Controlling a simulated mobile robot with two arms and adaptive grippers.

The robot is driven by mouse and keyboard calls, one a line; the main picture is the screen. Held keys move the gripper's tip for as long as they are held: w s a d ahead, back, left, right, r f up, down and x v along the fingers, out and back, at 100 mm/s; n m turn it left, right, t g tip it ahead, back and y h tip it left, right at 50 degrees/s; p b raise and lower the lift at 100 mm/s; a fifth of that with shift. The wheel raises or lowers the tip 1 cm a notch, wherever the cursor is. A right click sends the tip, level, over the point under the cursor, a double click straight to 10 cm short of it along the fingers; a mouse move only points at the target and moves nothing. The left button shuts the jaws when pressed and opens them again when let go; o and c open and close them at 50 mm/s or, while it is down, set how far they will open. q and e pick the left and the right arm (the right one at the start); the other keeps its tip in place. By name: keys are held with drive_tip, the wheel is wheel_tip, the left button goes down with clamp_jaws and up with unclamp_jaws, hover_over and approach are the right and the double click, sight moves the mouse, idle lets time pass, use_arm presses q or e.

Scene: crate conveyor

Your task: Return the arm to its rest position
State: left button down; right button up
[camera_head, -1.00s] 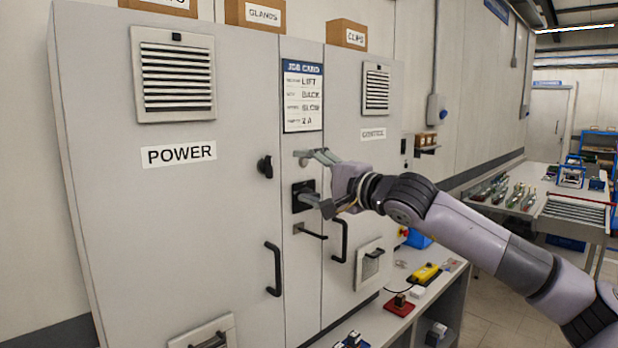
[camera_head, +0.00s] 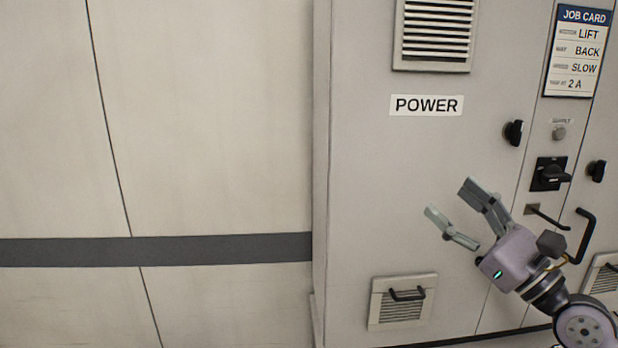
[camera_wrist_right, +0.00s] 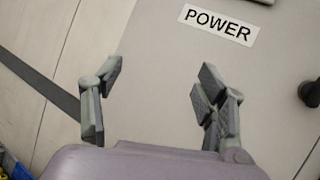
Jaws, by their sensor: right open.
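My right gripper (camera_head: 449,203) is open and empty in front of the grey cabinet (camera_head: 362,190), below the POWER label. Its arm comes in from the lower right. In the right wrist view the two fingers (camera_wrist_right: 155,80) stand apart with only the cabinet face and the POWER label (camera_wrist_right: 217,24) beyond them. Nothing is held between them. The black rotary switch (camera_head: 550,174) is to the right of the gripper, clear of the fingers. My left gripper is in neither view.
The cabinet carries black knobs (camera_head: 513,133), a curved door handle (camera_head: 582,236), a lower vent with a handle (camera_head: 402,301) and a job card (camera_head: 577,50). A bare wall with a dark stripe (camera_head: 150,250) fills the left, with free room in front.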

drive_tip(key=s+d+f+n+g+h, duration=0.25)
drive_tip(key=f+n+h, duration=0.35)
drive_tip(key=f+n, duration=0.55)
drive_tip(key=s+d+f+n+g+h, duration=0.15)
drive_tip(key=s+f+n+h, duration=0.35)
drive_tip(key=f+n, duration=0.6)
drive_tip(key=s+d+f+n+g+h, duration=0.25)
drive_tip(key=f+n+h, duration=0.55)
drive_tip(key=n, duration=0.4)
drive_tip(key=s+a+f+m+g+y, duration=0.3)
drive_tip(key=s+a+f+g, duration=0.15)
drive_tip(key=s+f, duration=0.45)
drive_tip(key=s+a+f+m+g+y, duration=0.35)
drive_tip(key=s+a+f, duration=0.3)
drive_tip(key=s, duration=0.45)
wheel_tip(320, 180, down, 27)
drive_tip(key=s+d+g, duration=0.1)
drive_tip(key=g, duration=0.1)
drive_tip(key=s+d+f+g, duration=0.1)
drive_tip(key=s+d+f, duration=0.2)
drive_tip(key=s+f, duration=1.2)
drive_tip(key=shift+s+d+f+n, duration=0.15)
drive_tip(key=shift+s+f+n, duration=0.25)
drive_tip(key=shift+s, duration=0.4)
